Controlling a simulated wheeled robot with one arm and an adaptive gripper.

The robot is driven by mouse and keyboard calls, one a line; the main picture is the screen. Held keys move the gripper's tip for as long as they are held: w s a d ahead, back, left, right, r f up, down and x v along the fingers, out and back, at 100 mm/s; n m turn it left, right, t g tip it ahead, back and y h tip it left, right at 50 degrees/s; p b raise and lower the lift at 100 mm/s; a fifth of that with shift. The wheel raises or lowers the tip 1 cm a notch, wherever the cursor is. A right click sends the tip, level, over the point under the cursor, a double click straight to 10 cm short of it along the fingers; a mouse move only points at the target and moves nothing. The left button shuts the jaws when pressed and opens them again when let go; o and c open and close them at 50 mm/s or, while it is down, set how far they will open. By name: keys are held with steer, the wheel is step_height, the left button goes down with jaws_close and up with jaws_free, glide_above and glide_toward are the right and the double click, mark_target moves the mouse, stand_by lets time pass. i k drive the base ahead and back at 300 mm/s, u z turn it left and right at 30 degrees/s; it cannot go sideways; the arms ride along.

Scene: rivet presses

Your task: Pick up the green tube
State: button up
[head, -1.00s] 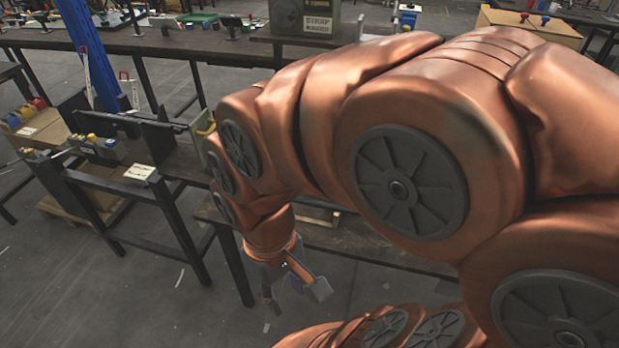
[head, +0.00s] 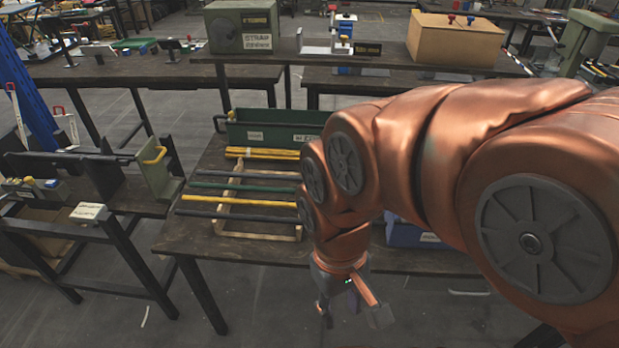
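The green tube (head: 240,187) is a thin dark green rod. It lies across a light wooden rack (head: 226,215) on the dark table (head: 180,240). A dark grey tube (head: 245,174) lies behind it, and a yellow tube (head: 240,201) and another dark tube (head: 240,216) lie in front of it. Its right end runs to the edge of my arm, and I cannot tell whether part of it is hidden.
A green bin (head: 275,128) stands behind the rack, with yellow tubes (head: 262,153) in front of it. A blue bin (head: 405,236) is partly hidden behind my arm. A bench with a green-grey press part (head: 155,172) stands at the left. Floor is clear in front.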

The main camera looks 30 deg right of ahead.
mark_target(196, 184)
steer(key=z, duration=0.3)
steer(key=i, duration=0.65)
steer(key=z, duration=0.55)
steer(key=k, duration=0.9)
steer(key=u, duration=1.1)
steer(key=i, duration=0.5)
